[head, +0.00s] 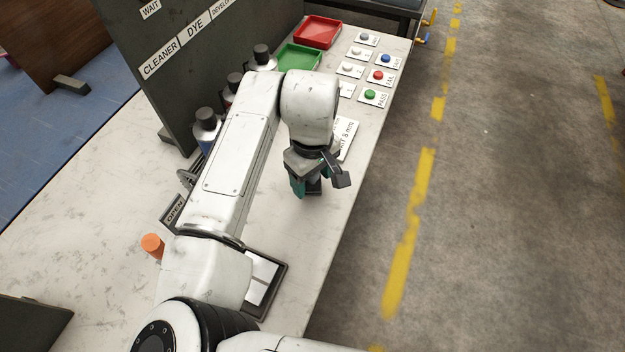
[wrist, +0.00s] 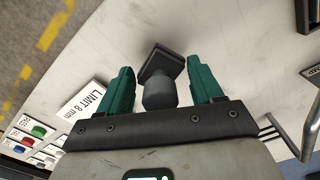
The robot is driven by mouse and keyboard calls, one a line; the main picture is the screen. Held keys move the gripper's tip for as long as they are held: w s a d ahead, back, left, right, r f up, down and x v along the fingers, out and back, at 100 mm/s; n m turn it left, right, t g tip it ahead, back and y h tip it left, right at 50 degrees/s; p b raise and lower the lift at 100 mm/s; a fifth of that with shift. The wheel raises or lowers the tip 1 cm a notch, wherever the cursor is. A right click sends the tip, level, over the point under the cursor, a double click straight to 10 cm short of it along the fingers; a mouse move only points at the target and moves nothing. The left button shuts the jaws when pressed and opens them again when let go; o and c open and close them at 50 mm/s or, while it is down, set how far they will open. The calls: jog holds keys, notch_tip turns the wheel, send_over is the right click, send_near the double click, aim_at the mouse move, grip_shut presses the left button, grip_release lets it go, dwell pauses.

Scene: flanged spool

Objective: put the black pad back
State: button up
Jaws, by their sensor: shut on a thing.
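In the wrist view the black pad (wrist: 160,62) is a dark square block with a rounded grip (wrist: 160,93). It sits between the green fingers of my gripper (wrist: 161,84), square end pointing away from the palm. My gripper is shut on it, though narrow pale strips show beside it in this view. In the head view my gripper (head: 312,188) is low over the white table, and a dark part of the pad shows beside the green finger. Whether the pad touches the table is unclear.
A "LIMIT 8 mm" sign (wrist: 86,100) lies close by. Labelled buttons (head: 370,95), a green tray (head: 299,57) and a red tray (head: 317,31) are farther back. Black-capped bottles (head: 206,122) stand by a dark panel (head: 185,80). An orange cylinder (head: 152,245) stands left of my arm.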

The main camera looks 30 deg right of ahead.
jog(key=shift+f, duration=1.05)
jog(key=shift+f, duration=0.15)
jog(key=o, duration=1)
notch_tip(320, 180, up, 12)
jog(key=shift+r, duration=0.2)
jog(key=shift+d, duration=0.1)
